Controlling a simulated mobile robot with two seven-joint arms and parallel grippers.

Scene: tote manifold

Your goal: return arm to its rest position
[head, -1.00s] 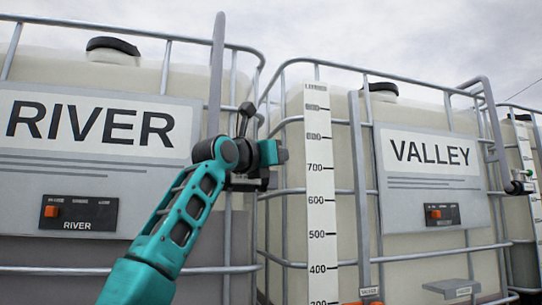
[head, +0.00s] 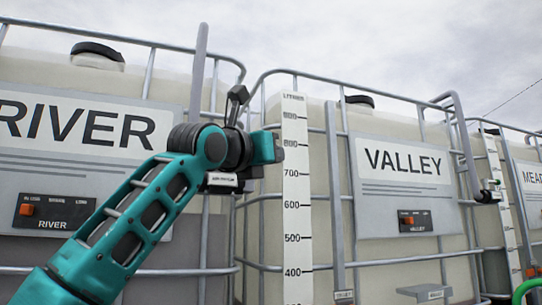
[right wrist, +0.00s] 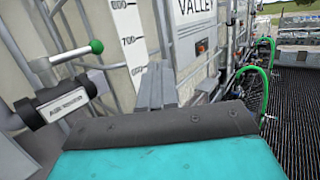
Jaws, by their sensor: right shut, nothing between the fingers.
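My right arm comes up from the lower left in the head view, and its teal elbow and forearm cover part of the front left tote. My right gripper (head: 279,150) is small there, at the right end of the teal wrist block, in front of the white level scale. In the right wrist view its grey fingers (right wrist: 156,86) lie together beyond the dark-edged teal housing, shut with nothing between them. My left gripper is not in view.
The RIVER tote (head: 120,85) and VALLEY tote (head: 440,135) stand in metal cages. A black fitting with a green-knobbed lever (right wrist: 58,100) is close left of the gripper. A green hose (right wrist: 268,65) curves at right over dark grating (right wrist: 298,115).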

